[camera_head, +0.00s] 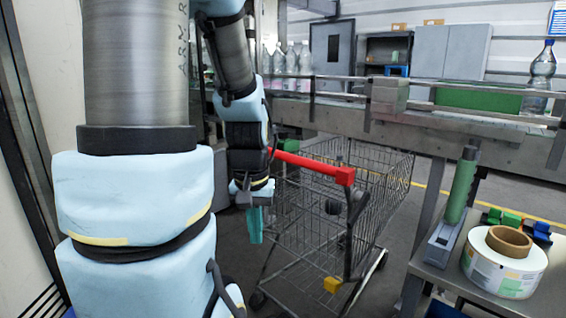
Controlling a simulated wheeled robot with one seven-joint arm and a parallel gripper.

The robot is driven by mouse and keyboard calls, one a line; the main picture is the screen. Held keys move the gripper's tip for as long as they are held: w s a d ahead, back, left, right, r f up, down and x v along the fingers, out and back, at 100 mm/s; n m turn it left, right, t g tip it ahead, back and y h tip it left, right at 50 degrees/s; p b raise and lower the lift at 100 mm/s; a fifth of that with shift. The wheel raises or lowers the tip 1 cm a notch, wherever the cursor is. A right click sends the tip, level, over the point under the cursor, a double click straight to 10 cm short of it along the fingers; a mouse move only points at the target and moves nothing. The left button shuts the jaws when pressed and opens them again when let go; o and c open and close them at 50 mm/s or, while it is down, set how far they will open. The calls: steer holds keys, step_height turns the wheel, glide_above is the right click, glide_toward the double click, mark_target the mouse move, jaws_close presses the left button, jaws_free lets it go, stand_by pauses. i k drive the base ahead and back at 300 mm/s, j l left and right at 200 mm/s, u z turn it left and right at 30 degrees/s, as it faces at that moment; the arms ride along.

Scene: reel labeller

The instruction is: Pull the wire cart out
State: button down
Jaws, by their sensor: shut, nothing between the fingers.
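The wire cart (378,172) stands on the floor in the middle of the picture, upright on its wheels. It has a grey wire basket and a red handle bar (312,166) on the near side. A yellow piece (332,285) is low on its frame. My gripper (255,238) points down with teal fingers, just left of the cart's near end and below the handle. Its fingers are shut and hold nothing. I cannot tell whether they touch the cart. My arm hides part of the left side.
A conveyor (460,125) with rails and clear bottles (291,62) runs behind the cart. A bench (450,268) at the right holds a label reel (505,265) and a green cylinder (461,188). Bare floor shows around the cart's wheels. A light wall panel is at far left.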

mark_target(344, 176)
steer(key=i+l+u, duration=0.15)
steer(key=l+u, duration=0.6)
steer(key=u, duration=0.95)
steer(key=i+l, duration=0.05)
